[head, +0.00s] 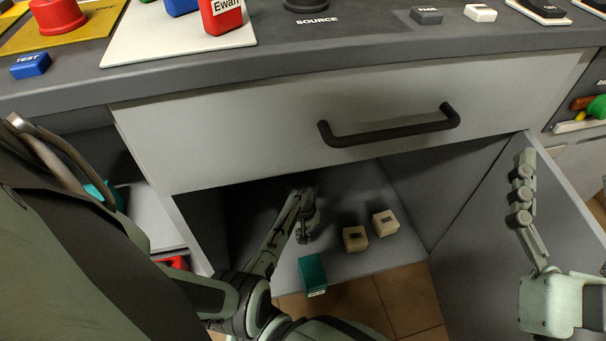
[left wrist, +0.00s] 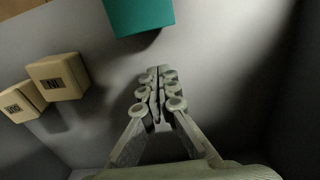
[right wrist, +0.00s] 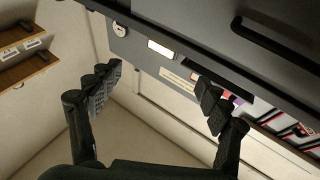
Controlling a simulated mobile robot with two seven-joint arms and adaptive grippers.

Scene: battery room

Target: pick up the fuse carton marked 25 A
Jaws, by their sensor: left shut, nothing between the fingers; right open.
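Inside the open cabinet under the drawer are two beige cartons, a left one (head: 355,238) and a right one (head: 385,222), and a teal carton (head: 313,272) near the front edge. The beige cartons have small dark labels that I cannot read for sure; no 25 A marking is legible. My left gripper (head: 303,234) reaches into the cabinet, shut and empty, beside the cartons and touching none. In the left wrist view the teal carton (left wrist: 138,14) is ahead of the fingertips and the beige cartons (left wrist: 57,77) (left wrist: 20,102) are left. My right gripper (right wrist: 160,88) is open and empty.
The drawer (head: 230,130) with its dark handle (head: 390,130) hangs just above the cabinet opening. The open door (head: 480,240) stands at the right, near my right gripper. The counter (head: 300,55) above carries coloured blocks and labelled parts. The shelf floor around the cartons is clear.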

